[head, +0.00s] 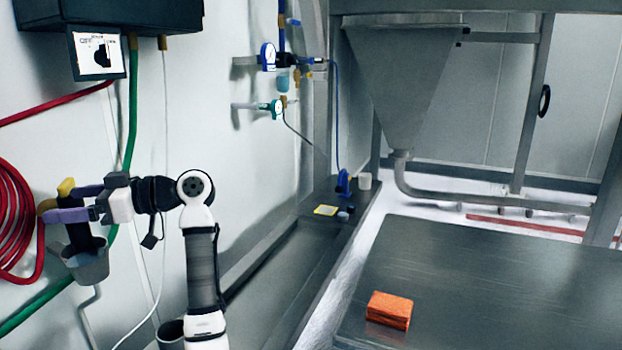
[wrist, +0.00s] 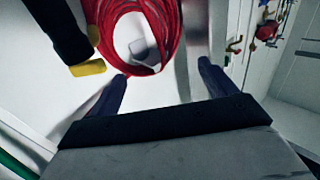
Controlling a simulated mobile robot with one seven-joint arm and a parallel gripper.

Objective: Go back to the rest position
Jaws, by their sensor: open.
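My gripper (head: 62,203) is at the left of the head view, its purple fingers spread and pointing left. In the wrist view the open fingers (wrist: 162,72) hold nothing between them. A black tool with yellow ends (head: 79,236) stands in a grey cup-shaped holder (head: 88,265) by the wall. The fingers overlap its upper part in the head view. In the wrist view a black piece with a yellow end (wrist: 88,68) lies outside the left finger, apart from it.
A coiled red hose (head: 14,215) hangs on the wall behind my gripper. A green hose (head: 131,110) runs down nearby. Gauges and valves (head: 270,57) stick out from the wall. An orange block (head: 389,309) lies on the otherwise bare metal table (head: 500,290) at right, below the steel hopper (head: 405,85).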

